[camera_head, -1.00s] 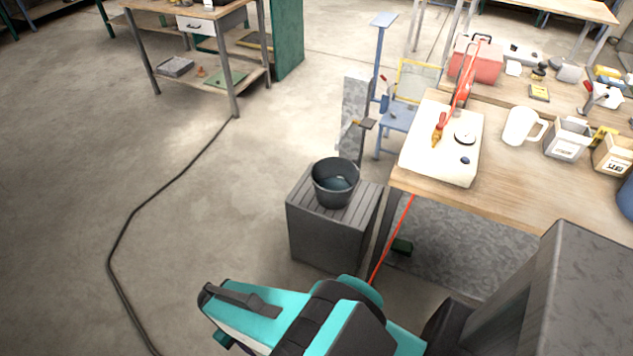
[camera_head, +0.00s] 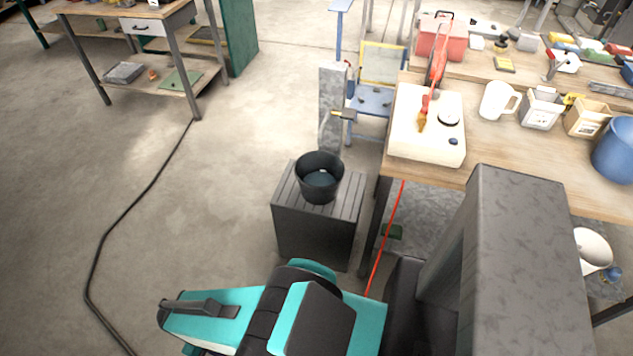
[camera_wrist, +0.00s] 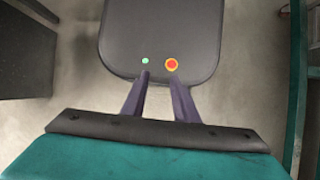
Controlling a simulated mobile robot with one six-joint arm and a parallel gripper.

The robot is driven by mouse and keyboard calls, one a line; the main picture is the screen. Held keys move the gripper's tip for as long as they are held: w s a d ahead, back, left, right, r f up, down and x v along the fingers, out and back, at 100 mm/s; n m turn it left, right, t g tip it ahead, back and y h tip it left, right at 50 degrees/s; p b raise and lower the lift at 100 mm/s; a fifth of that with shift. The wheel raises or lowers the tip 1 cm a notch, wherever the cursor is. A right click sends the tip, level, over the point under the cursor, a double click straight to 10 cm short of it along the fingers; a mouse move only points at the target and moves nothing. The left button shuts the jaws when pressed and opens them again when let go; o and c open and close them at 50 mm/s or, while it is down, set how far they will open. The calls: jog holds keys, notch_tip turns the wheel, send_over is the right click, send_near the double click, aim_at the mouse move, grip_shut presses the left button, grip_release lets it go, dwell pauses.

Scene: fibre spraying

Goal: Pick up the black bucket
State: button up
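The black bucket (camera_head: 319,192) stands upright on a dark grey slatted box (camera_head: 316,235) in the middle of the head view. Its open top shows a dark bluish inside with a small pale spot. My teal and black arm lies low in the head view, in front of the box and apart from the bucket; my fingertips cannot be made out there. In the wrist view my gripper (camera_wrist: 159,80) shows two dark fingers standing apart with nothing between them. The bucket is not seen in the wrist view.
A wooden workbench (camera_head: 485,165) with a white canister (camera_head: 425,150), a white jug (camera_head: 498,100) and a blue bucket (camera_head: 615,150) stands right of the box. A red hose (camera_head: 385,240) hangs beside it. A black cable (camera_head: 140,195) crosses the mostly clear floor at left.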

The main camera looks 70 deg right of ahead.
jog(key=w+d+m+t+b, duration=0.2)
jog(key=w+d+b, duration=0.3)
jog(key=w+d, duration=0.7)
jog(key=w+d+r+m+t+b, duration=0.1)
jog(key=w+d+r+b, duration=0.1)
jog(key=d, duration=0.7)
jog(key=w+d+r+t+b, duration=0.1)
jog(key=w+d+b, duration=0.15)
jog(key=d, duration=0.55)
jog(key=s+d+r+m+t+b, duration=0.1)
jog(key=s+d+r+b, duration=0.15)
jog(key=d, duration=0.65)
jog(key=s+d+r+m+b, duration=0.1)
jog(key=s+d+r+b, duration=0.2)
jog(key=d, duration=0.7)
jog(key=s+d+r+m+h+b, duration=0.1)
jog(key=s+d+r, duration=0.3)
jog(key=s+d, duration=0.2)
jog(key=s+d+r+h+b, duration=0.1)
jog(key=s+d+r, duration=0.3)
jog(key=d, duration=0.4)
jog(key=shift+s+d+r+m+b, duration=0.3)
jog(key=shift+s+m+b, duration=0.15)
jog(key=shift+s, duration=0.4)
jog(key=shift+f, duration=0.1)
